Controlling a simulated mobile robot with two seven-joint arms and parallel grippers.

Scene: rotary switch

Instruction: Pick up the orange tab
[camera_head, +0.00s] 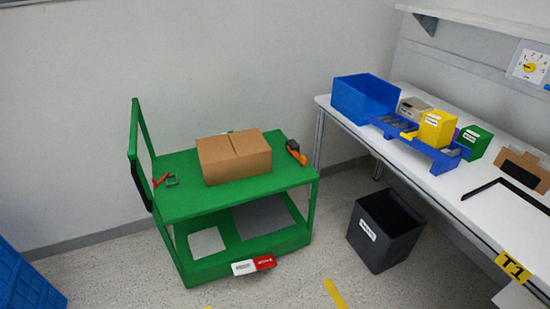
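No thing in view can be told for certain as an orange tab. A small orange and black item (296,152) lies on the right end of the top shelf of the green cart (190,205). A yellow dial (530,67) with a ring of marks sits on a pale panel (518,58) at the upper right, partly cut by the picture edge. Neither of my grippers is in view.
A cardboard box (235,157) stands on the cart. The white workbench (455,210) at right holds a blue bin (362,97), a yellow box (436,128) and a green box (474,140). A dark bin (372,250) stands on the floor between cart and bench.

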